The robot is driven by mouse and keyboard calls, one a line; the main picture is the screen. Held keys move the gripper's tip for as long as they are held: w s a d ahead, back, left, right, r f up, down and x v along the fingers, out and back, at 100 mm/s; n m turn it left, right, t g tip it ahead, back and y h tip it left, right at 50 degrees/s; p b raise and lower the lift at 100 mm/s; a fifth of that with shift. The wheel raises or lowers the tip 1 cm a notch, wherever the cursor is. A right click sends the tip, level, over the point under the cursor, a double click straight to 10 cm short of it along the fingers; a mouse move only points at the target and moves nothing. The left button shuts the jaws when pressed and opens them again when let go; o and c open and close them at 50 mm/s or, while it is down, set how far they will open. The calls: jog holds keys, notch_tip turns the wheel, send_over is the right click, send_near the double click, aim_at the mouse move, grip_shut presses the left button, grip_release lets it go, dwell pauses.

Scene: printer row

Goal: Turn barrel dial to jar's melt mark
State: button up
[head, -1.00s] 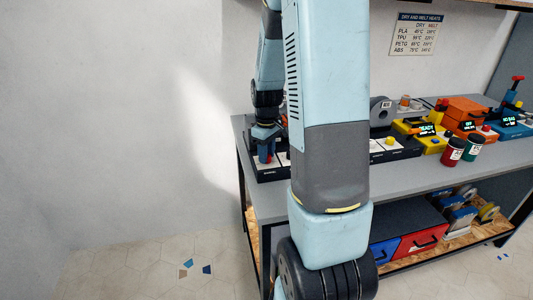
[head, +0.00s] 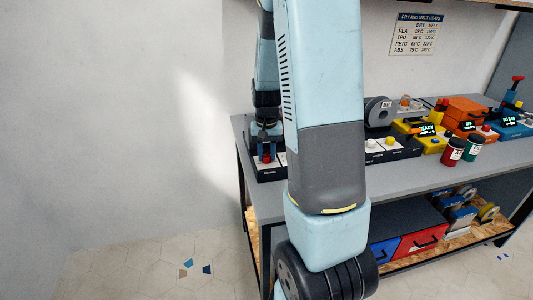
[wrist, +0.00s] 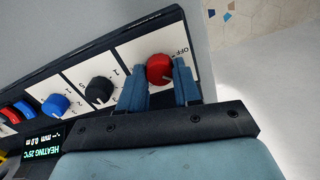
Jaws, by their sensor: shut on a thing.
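My gripper (wrist: 160,84) has its two blue fingers on either side of a red dial (wrist: 159,68) in the wrist view, and is shut on it. An "OFF" label is printed beside the red dial. A black dial (wrist: 99,90) and a blue dial (wrist: 54,105) sit further left on the same panel. I cannot read which one is the barrel dial. In the head view my gripper (head: 266,150) is at the panel's left end. A red jar (head: 453,151) and a dark green jar (head: 474,147) stand on the bench; their label text is too small to read.
A display (wrist: 43,145) reads "HEATING 25°C". A wall sign (head: 416,34) lists dry and melt heats for PLA, TPU, PETG and ABS. My upper arm hides the middle of the bench. The grey bench front (head: 400,182) is clear.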

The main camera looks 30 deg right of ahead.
aim_at(266, 155)
jog(key=m, duration=0.4)
jog(key=shift+m, duration=0.3)
jog(key=m, duration=0.3)
jog(key=shift+m, duration=0.3)
jog(key=m, duration=0.4)
jog(key=shift+m, duration=2.1)
jog(key=o, duration=1.1)
jog(key=shift+c, duration=0.2)
notch_tip(266, 155, up, 14)
